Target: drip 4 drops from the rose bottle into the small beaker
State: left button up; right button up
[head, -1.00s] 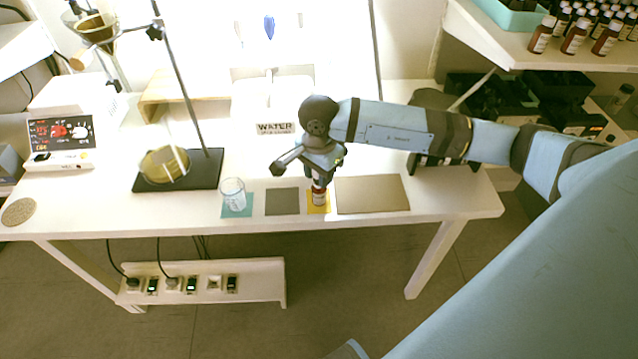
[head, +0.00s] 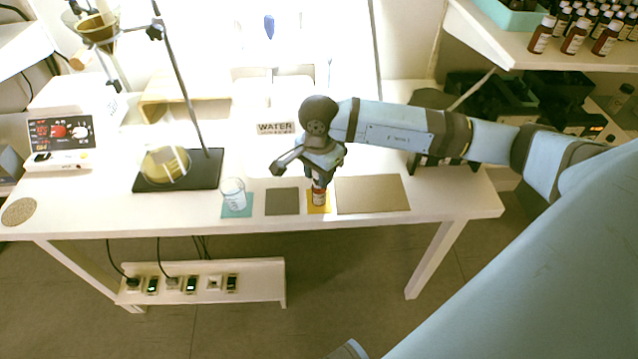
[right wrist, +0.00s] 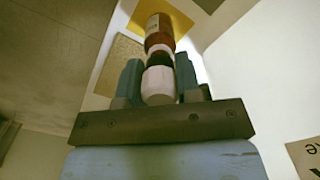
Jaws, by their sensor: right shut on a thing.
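A small brown bottle (head: 319,197) with a pale label stands upright on a yellow mat (head: 326,209) near the table's front edge. I cannot read its label. My right gripper (head: 319,180) is above it, pointing down, shut on its top end. In the right wrist view the bottle (right wrist: 159,32) shows a black band and a white top part (right wrist: 158,86) between the two blue fingers (right wrist: 160,78). The clear small beaker (head: 233,193) stands on a teal mat (head: 238,211) to the left and looks empty. My left gripper is out of view.
A bare grey mat (head: 282,201) lies between beaker and bottle; a tan mat (head: 372,195) lies to the right. A black stand base (head: 205,170) with rod is at left behind the beaker. A WATER sign (head: 275,128) stands behind. Several brown bottles (head: 575,37) fill the upper-right shelf.

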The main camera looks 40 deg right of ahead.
jog(key=shift+r+p, duration=2.3)
jog(key=shift+r, duration=2.1)
